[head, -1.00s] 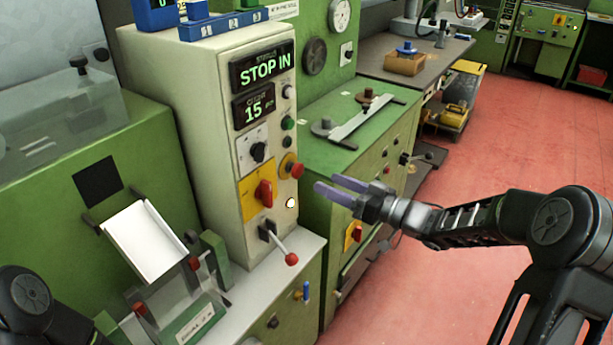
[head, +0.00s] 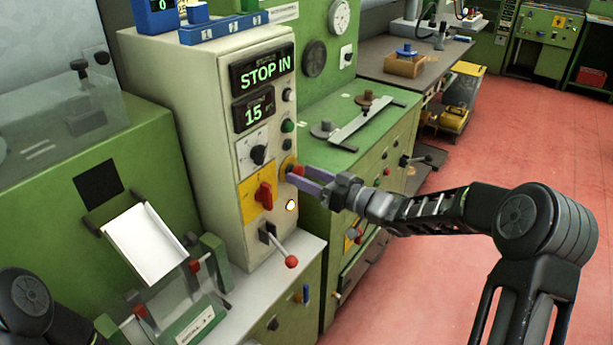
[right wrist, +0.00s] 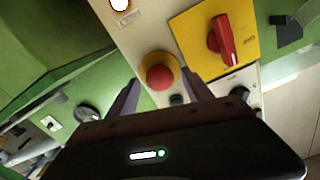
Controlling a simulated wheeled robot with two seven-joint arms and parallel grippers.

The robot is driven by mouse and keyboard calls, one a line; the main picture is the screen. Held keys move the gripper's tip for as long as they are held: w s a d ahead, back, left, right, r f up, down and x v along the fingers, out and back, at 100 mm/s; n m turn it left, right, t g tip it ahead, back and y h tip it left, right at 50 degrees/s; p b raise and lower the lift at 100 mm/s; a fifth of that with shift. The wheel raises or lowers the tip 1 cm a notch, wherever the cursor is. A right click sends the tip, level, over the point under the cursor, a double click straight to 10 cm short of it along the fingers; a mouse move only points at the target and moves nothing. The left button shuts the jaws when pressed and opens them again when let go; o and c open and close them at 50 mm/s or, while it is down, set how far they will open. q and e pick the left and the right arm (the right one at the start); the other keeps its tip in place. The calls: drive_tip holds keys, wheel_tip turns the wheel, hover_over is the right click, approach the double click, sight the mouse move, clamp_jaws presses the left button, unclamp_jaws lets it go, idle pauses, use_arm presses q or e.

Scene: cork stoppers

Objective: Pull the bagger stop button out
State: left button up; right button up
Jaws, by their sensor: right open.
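The bagger stop button is a red mushroom knob (head: 298,170) on a yellow base, on the right side of the cream control panel (head: 213,110). A display on the panel reads STOP IN. In the right wrist view the red button (right wrist: 160,77) appears between my two fingertips. My right gripper (head: 294,174) is open, with its purple-grey fingers at the button and partly covering it in the head view. I cannot tell whether the fingers touch it. My left gripper is not in view; only a dark part of my left arm shows at lower left.
Near the button are a lit round lamp (head: 291,205), a red rotary switch on a yellow plate (head: 263,196), a green button (head: 288,126) and a lever with a red ball (head: 291,261). A green cabinet (head: 345,165) stands to the right. The red floor is open.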

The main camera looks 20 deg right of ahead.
drive_tip(key=shift+c, duration=0.5)
clamp_jaws()
idle(0.4)
